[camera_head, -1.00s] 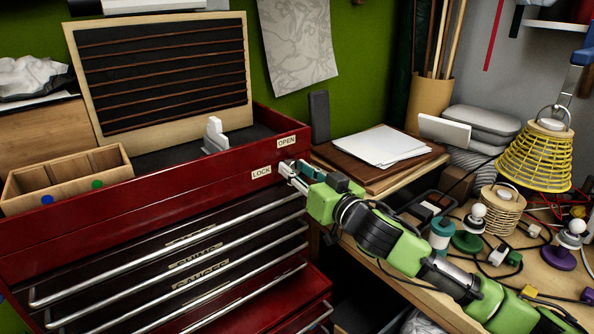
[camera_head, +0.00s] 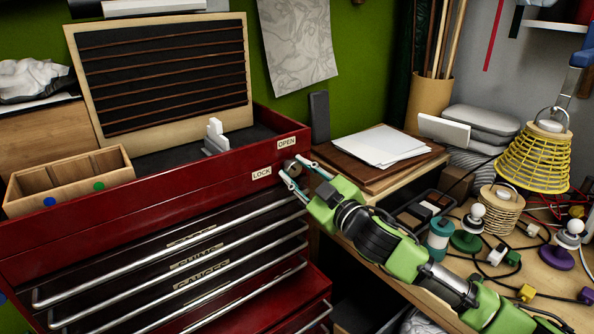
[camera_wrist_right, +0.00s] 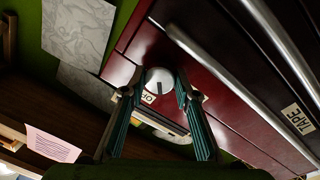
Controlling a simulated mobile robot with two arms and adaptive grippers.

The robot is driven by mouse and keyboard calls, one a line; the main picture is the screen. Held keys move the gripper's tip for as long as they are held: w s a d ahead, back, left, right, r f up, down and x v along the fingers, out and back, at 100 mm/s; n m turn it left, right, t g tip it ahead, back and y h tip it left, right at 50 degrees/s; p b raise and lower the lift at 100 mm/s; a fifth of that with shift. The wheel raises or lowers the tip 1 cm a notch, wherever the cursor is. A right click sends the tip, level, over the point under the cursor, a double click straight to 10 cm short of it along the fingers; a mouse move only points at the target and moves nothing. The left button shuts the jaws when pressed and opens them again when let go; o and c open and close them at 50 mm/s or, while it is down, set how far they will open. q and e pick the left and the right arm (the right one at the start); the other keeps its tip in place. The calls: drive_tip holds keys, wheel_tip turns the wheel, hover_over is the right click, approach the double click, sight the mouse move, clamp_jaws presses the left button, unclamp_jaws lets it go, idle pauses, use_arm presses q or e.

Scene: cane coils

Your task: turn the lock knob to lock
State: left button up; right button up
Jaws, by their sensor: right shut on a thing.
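The round lock knob (camera_head: 290,167) sits on the red tool chest's (camera_head: 215,177) front, beside the OPEN label (camera_head: 287,142) and the LOCK label (camera_head: 262,173). My right gripper (camera_head: 293,170) reaches it from the right, one finger on each side, shut on the knob. In the right wrist view the pale knob (camera_wrist_right: 158,80) shows a dark mark and lies between the fingertips of my gripper (camera_wrist_right: 157,88). One label there is partly hidden behind a finger. My left gripper is not in view.
Long drawer handles (camera_head: 180,255) run below the knob. A wooden box (camera_head: 70,180) sits on the chest's left.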

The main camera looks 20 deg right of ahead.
drive_tip(key=n, duration=0.5)
drive_tip(key=shift+d+r+p, duration=0.1)
drive_tip(key=shift+p, duration=0.3)
drive_tip(key=shift+n+y+p, duration=0.5)
drive_tip(key=shift+n, duration=2.2)
drive_tip(key=o, duration=1.1)
